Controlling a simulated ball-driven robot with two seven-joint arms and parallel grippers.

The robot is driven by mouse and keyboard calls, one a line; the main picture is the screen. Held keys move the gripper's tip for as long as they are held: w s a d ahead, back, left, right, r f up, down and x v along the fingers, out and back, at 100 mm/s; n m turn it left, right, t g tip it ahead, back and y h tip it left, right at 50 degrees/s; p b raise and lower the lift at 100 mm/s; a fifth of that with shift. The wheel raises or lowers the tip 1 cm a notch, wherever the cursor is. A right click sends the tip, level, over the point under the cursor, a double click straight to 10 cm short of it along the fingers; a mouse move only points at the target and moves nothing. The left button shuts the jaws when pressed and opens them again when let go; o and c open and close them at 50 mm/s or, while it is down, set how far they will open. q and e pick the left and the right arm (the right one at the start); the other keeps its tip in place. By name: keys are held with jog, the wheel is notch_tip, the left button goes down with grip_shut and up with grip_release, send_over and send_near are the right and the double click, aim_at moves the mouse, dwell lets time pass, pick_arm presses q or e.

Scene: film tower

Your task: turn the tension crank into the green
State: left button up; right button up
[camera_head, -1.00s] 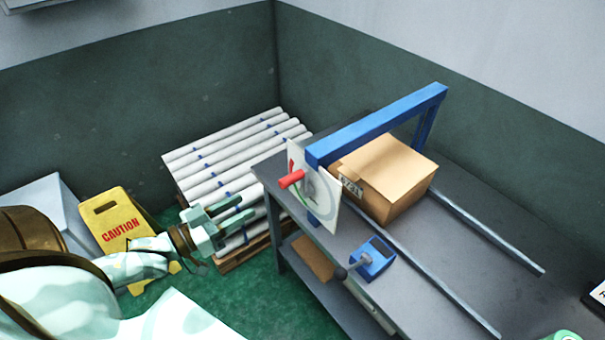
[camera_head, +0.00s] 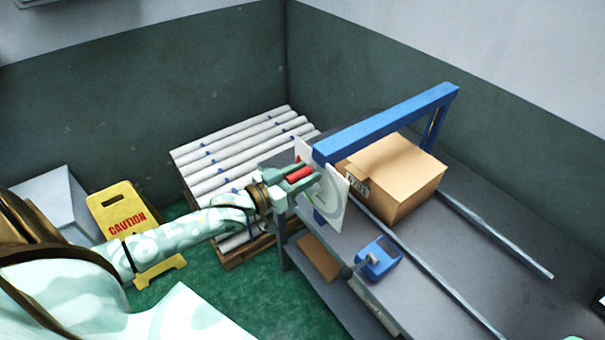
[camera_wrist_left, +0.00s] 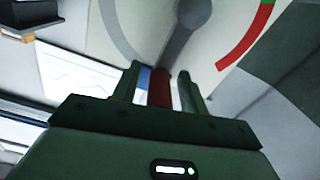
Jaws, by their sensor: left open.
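The tension crank has a red handle (camera_head: 300,174) that sticks out from a pale dial plate (camera_head: 334,200) on the blue frame (camera_head: 385,122). My left gripper (camera_head: 299,176) is open, with its fingers on either side of the red handle. In the left wrist view the red handle (camera_wrist_left: 159,88) stands between the two fingers (camera_wrist_left: 160,84), with a gap beside it. The grey crank arm (camera_wrist_left: 184,32) runs up from it. A red arc (camera_wrist_left: 246,38) with a bit of green at its upper end (camera_wrist_left: 268,3) shows on the dial.
A cardboard box (camera_head: 394,178) stands on the grey bench (camera_head: 450,275) behind the plate. A blue block with a lever (camera_head: 379,258) sits at the bench's front edge. White rolls (camera_head: 235,150) lie on a pallet behind my arm, and a yellow caution sign (camera_head: 122,220) stands at left.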

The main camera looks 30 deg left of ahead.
pick_arm(q)
grip_shut()
jog(key=shift+s+d+m, duration=0.1)
jog(key=shift+d+m, duration=0.05)
jog(key=shift+m, duration=0.15)
jog(key=shift+d, duration=0.1)
